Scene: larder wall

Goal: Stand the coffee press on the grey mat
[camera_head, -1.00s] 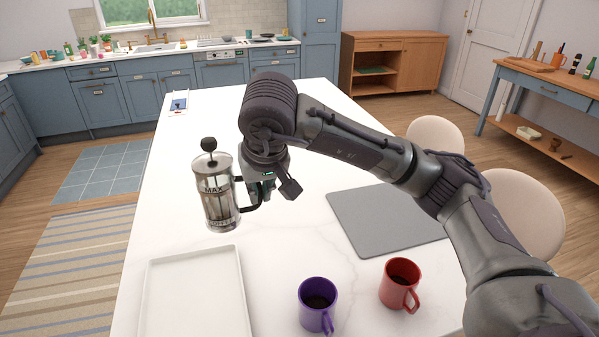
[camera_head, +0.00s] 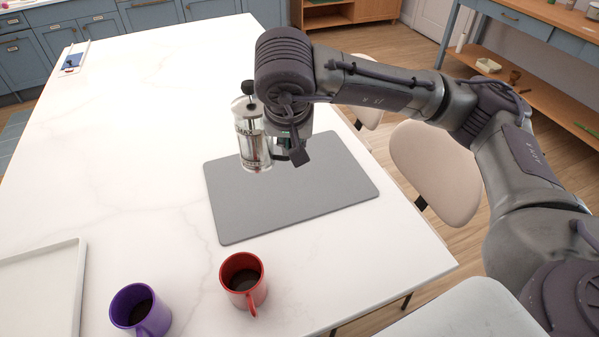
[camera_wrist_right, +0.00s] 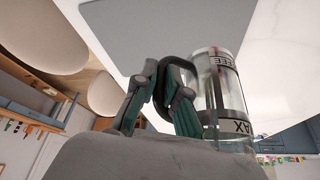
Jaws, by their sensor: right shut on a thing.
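The coffee press (camera_head: 252,135), a glass cylinder with a metal frame and black knob, is upright in the head view. It appears over the far left part of the grey mat (camera_head: 300,195); I cannot tell its exact height above it. My right gripper (camera_head: 286,152) is at its right side, shut on its black handle. In the right wrist view the fingers (camera_wrist_right: 165,95) close around the handle, with the press (camera_wrist_right: 222,90) beside them and the mat (camera_wrist_right: 150,30) beyond. My left gripper is in neither view.
A red mug (camera_head: 243,283) stands in front of the mat and a purple mug (camera_head: 138,310) stands left of it. A white tray (camera_head: 80,290) is at the front left. Chairs (camera_head: 435,170) stand along the right edge.

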